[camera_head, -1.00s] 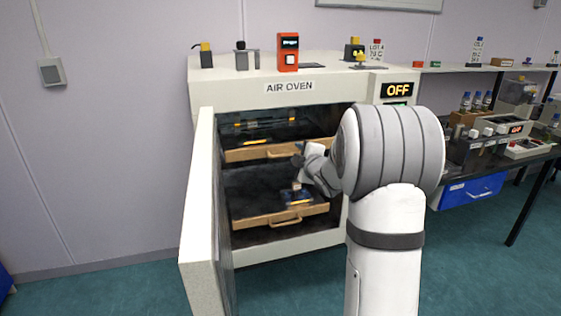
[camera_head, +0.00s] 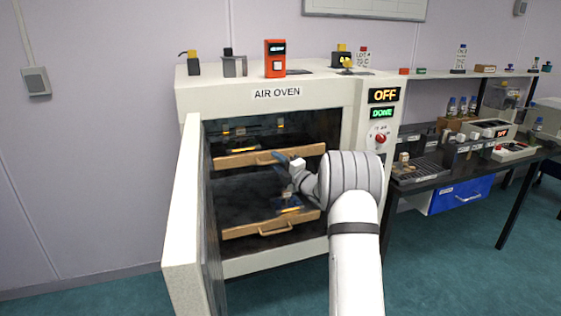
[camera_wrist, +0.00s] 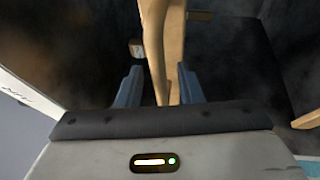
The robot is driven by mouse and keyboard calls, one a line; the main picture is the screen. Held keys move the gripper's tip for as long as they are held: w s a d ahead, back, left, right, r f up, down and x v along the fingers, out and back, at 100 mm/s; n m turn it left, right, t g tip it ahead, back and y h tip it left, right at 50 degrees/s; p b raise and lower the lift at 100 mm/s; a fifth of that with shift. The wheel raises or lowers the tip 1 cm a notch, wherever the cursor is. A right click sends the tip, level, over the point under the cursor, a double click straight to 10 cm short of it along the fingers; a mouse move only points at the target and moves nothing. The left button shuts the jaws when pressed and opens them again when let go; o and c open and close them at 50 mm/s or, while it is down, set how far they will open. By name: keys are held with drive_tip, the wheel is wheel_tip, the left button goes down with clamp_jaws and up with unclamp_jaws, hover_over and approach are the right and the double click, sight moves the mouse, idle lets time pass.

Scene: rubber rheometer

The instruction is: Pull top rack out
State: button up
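The air oven (camera_head: 225,97) stands open. Its top rack (camera_head: 230,161) has a wooden front with a curved handle and lies level inside. My gripper (camera_head: 285,161) is at the right part of that front, by the handle. In the wrist view, my gripper (camera_wrist: 159,78) is open, with its blue-grey fingers on either side of the wooden handle (camera_wrist: 154,40). Gaps show between the handle and both fingers. The rack's front strip runs beside the handle there.
The oven door (camera_head: 182,225) is swung open at the left. A lower rack (camera_head: 240,230) with a small dark sample holder (camera_head: 288,204) sits beneath. Floor in front is free. A bench (camera_head: 440,183) with equipment stands at right.

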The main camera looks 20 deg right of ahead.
drive_tip(key=shift+w+a, duration=0.1)
drive_tip(key=shift+w, duration=0.15)
clamp_jaws()
idle(0.4)
